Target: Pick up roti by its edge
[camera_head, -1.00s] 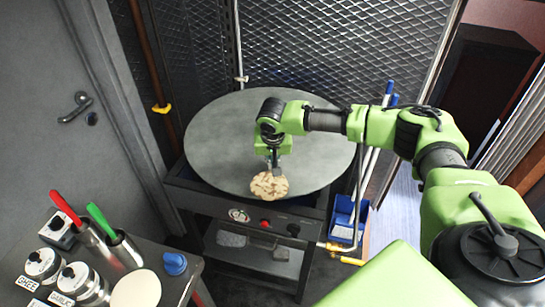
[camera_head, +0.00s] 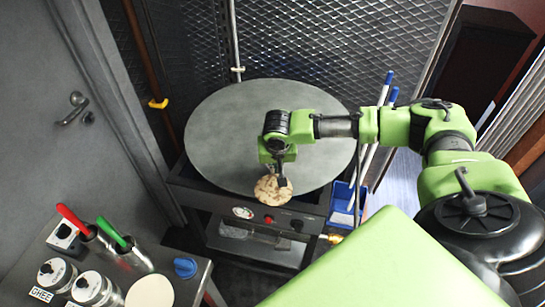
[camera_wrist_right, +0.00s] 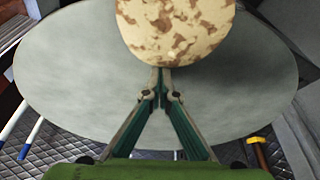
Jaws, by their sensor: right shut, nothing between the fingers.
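The roti (camera_head: 270,195), a pale round bread with brown spots, lies at the front edge of the large round grey griddle (camera_head: 225,130). My right gripper (camera_head: 282,182) is over the roti's right side in the head view. In the right wrist view the fingers of my right gripper (camera_wrist_right: 160,72) are shut with the tips together, right at the near edge of the roti (camera_wrist_right: 180,25). Nothing shows between them. The far part of the roti is cut off by the frame there. My left gripper is not in view.
The griddle stands on a dark stand with a red knob (camera_head: 268,219). At lower left, a counter holds spice jars (camera_head: 95,288), red- and green-handled tools, a blue knob-like item (camera_head: 185,267) and a pale disc (camera_head: 150,292). A blue bin (camera_head: 345,205) stands right of the griddle.

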